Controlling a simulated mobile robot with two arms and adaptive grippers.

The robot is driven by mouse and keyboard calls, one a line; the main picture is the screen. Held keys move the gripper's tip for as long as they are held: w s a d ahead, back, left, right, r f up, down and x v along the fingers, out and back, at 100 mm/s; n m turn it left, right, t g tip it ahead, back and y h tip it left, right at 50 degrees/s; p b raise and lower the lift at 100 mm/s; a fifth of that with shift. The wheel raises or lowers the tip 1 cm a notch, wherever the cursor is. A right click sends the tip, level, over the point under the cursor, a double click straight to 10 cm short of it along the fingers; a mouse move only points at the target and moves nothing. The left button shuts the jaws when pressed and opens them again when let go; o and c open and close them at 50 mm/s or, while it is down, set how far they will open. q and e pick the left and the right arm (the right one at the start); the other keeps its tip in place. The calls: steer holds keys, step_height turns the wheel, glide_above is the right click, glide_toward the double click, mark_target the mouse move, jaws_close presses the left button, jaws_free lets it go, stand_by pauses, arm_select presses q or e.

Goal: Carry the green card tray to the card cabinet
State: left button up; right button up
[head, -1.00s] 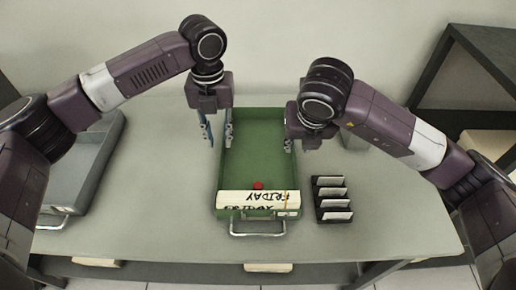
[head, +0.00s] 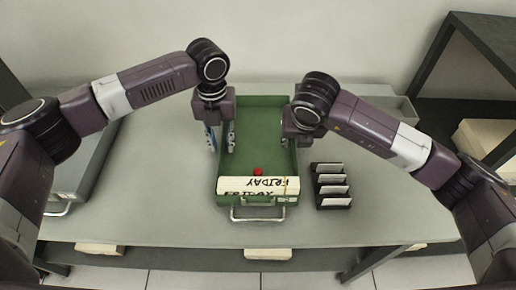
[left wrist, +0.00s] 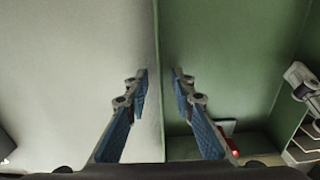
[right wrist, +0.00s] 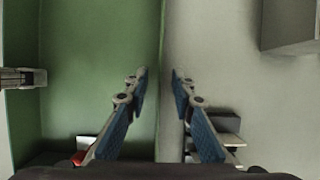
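The green card tray (head: 262,125) sits on the table in the middle of the head view, with a front handle. A block of cards (head: 258,186) marked FRIDAY with a red knob lies in its near end. My left gripper (head: 221,143) is open at the tray's left wall; in the left wrist view the wall edge of the tray (left wrist: 235,50) runs between the parted fingers. My right gripper (head: 290,143) is open at the right wall; the right wrist view shows that edge of the tray (right wrist: 100,60) between its fingers. I cannot make out the card cabinet for certain.
A black rack with several white cards (head: 331,186) stands close right of the tray. A grey tray (head: 75,180) is at the left and a grey bin (head: 400,106) at the back right. A dark shelf frame (head: 485,50) stands beyond the table's right end.

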arm_select(q)
steer(key=shift+f, duration=0.3)
arm_select(e)
steer(key=shift+w+f, duration=0.15)
steer(key=shift+f, duration=0.05)
arm_select(q)
jaws_close()
arm_select(e)
jaws_close()
arm_select(q)
steer(key=shift+r, duration=0.1)
steer(key=shift+w+r, duration=0.15)
arm_select(e)
steer(key=shift+w+r, duration=0.1)
steer(key=shift+r, duration=0.1)
